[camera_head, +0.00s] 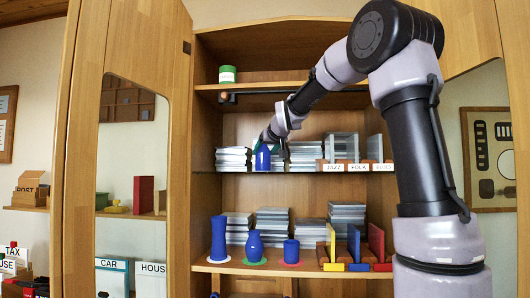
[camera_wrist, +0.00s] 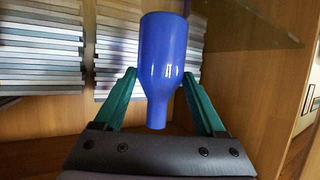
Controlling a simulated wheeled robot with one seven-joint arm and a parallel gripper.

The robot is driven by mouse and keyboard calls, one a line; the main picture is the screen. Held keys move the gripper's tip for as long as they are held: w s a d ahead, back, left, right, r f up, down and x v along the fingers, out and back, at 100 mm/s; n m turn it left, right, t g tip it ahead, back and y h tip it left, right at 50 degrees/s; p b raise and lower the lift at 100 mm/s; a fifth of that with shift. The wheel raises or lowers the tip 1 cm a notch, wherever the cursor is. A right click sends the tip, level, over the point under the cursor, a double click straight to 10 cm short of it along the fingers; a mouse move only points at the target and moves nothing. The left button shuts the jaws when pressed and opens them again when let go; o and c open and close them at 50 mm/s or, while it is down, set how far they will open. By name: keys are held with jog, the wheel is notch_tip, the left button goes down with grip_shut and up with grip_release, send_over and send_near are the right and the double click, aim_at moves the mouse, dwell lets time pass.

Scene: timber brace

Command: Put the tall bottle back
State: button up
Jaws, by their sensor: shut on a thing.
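A blue bottle (camera_head: 263,158) with a narrow neck is at the middle shelf, in front of the stacks of cases. My gripper (camera_head: 268,140) comes at it from above right. In the wrist view the green fingers of my gripper (camera_wrist: 160,78) stand on either side of the blue bottle (camera_wrist: 164,45), shut on it near its shoulder. I cannot tell whether its base touches the shelf. On the lower shelf stand a tall blue vessel (camera_head: 218,238) on a white mat, a blue vase (camera_head: 254,245) on a green mat and a blue cup (camera_head: 291,250) on a red mat.
Case stacks (camera_head: 233,158) and labelled dividers (camera_head: 345,166) fill much of the middle shelf (camera_head: 310,173). Coloured bookends (camera_head: 354,245) stand at the lower shelf's right. A green tin (camera_head: 227,74) sits on the top shelf. Open doors (camera_head: 140,45) flank the cabinet.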

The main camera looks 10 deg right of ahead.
jog(key=shift+f, duration=0.1)
jog(key=o, duration=1.5)
jog(key=shift+o, duration=0.2)
jog(key=v, duration=1.2)
jog(key=s+d+f+m+g, duration=0.1)
jog(key=s+f+m+g, duration=0.2)
jog(key=s+f, duration=0.8)
jog(key=s+d+f+m+g, duration=0.2)
jog(key=s+f, duration=0.9)
jog(key=s, duration=0.7)
jog(key=shift+d+m+g, duration=0.3)
jog(key=shift+m+g, duration=0.1)
jog(key=shift+g, duration=0.2)
jog(key=shift+r, duration=0.1)
